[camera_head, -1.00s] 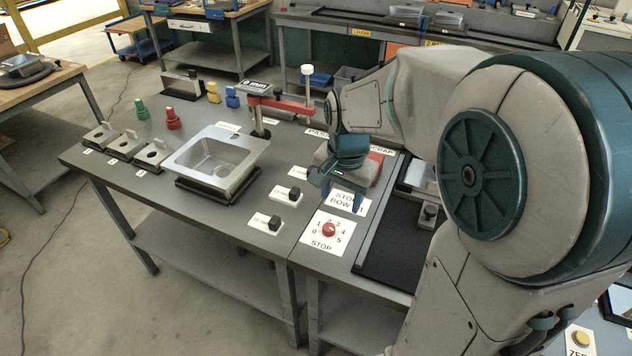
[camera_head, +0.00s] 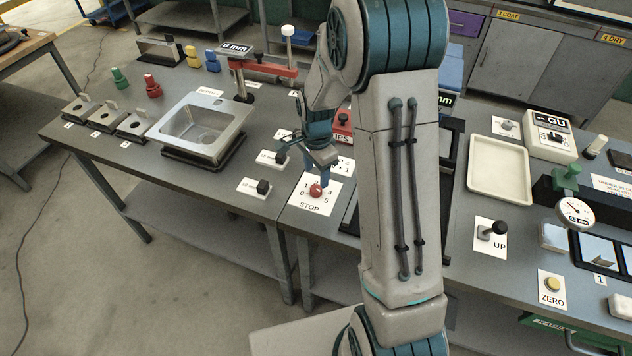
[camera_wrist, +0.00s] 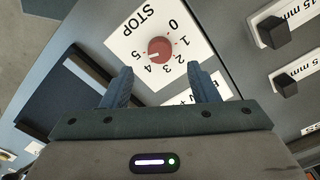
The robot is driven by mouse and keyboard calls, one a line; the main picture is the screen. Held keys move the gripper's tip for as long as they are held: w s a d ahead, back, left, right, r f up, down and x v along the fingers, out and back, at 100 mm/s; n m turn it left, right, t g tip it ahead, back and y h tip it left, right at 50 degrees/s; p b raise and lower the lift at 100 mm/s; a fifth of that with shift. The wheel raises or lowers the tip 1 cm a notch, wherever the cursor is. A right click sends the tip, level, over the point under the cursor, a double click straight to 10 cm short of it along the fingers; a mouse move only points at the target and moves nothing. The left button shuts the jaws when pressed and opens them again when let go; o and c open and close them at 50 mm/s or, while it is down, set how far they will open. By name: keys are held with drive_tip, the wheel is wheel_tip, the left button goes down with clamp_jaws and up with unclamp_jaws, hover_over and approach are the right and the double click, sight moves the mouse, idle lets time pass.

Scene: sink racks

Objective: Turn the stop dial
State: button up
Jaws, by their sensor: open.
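The stop dial (camera_head: 316,190) is a small red round knob on a white card (camera_head: 325,204) marked STOP with numbers 0 to 5. It also shows in the wrist view (camera_wrist: 160,49), where a pale mark on it lies on the side near the 5. My gripper (camera_head: 318,174) is just above and behind the dial in the head view, fingers pointing down. In the wrist view my gripper (camera_wrist: 162,80) is open and empty. The dial appears ahead of the gap between its two blue fingers, apart from both.
Small black blocks on white cards (camera_head: 262,187) stand left of the dial. A steel basin (camera_head: 204,128) is further left. A dark recessed tray (camera_wrist: 62,95) lies beside the card. A lever marked UP (camera_head: 492,231) is to the right.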

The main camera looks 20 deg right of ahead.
sight(316, 188)
drive_tip(key=shift+f+p, duration=0.35)
drive_tip(key=shift+f, duration=2.5)
drive_tip(key=c, duration=1)
